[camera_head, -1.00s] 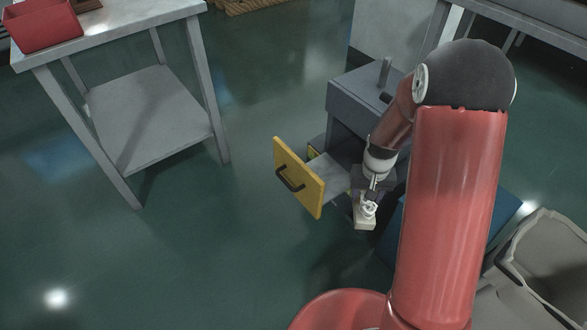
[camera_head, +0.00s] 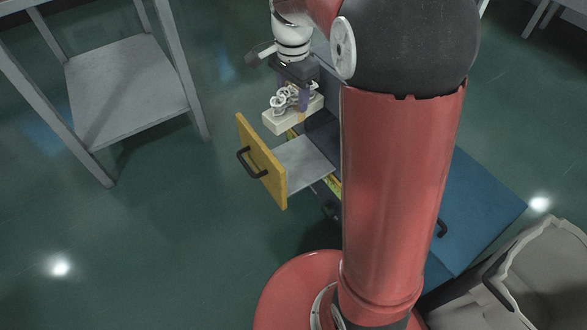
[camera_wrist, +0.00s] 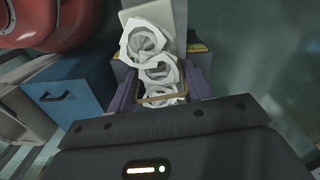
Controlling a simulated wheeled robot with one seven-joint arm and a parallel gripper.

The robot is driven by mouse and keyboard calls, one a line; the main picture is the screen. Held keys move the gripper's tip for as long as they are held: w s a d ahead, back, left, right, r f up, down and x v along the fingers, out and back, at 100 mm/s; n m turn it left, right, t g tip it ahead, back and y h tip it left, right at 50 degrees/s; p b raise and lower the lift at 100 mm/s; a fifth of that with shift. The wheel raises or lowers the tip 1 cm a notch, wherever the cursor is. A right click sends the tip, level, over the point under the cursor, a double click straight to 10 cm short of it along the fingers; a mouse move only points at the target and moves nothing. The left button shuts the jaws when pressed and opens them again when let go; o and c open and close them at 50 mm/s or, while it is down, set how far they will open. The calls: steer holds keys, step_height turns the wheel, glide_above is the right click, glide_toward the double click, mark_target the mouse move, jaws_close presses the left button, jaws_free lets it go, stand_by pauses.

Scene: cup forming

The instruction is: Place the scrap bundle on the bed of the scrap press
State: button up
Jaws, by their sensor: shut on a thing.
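The scrap bundle is a pale block with crumpled white cup-like rings on it (camera_head: 275,122). It also shows in the wrist view (camera_wrist: 140,38), stretching away from the jaws. My gripper (camera_head: 293,97) points down and is shut on the bundle, with its purple fingers (camera_wrist: 162,90) on either side of the rings. The scrap press has a yellow front (camera_head: 262,160) with a black handle, standing out from its dark body. Behind that front lies the flat grey bed (camera_head: 306,160). The bundle is held up near the bed's far left side; its exact height above it is unclear.
My red column hides much of the press body. A blue cabinet (camera_head: 475,210) stands to the right of the column, with a grey bin (camera_head: 545,265) at the lower right. A metal table with a lower shelf (camera_head: 125,90) stands at the upper left. Green floor between is open.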

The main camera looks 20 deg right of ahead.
steer(key=shift+s+r+m, duration=0.35)
steer(key=shift+r+m, duration=0.35)
steer(key=shift+r, duration=0.15)
steer(key=shift+f+b, duration=0.35)
steer(key=shift+b, duration=0.05)
step_height(320, 180, down, 19)
steer(key=b, duration=0.4)
steer(key=shift+f, duration=0.1)
steer(key=o, duration=1.2)
steer(key=shift+c, duration=0.2)
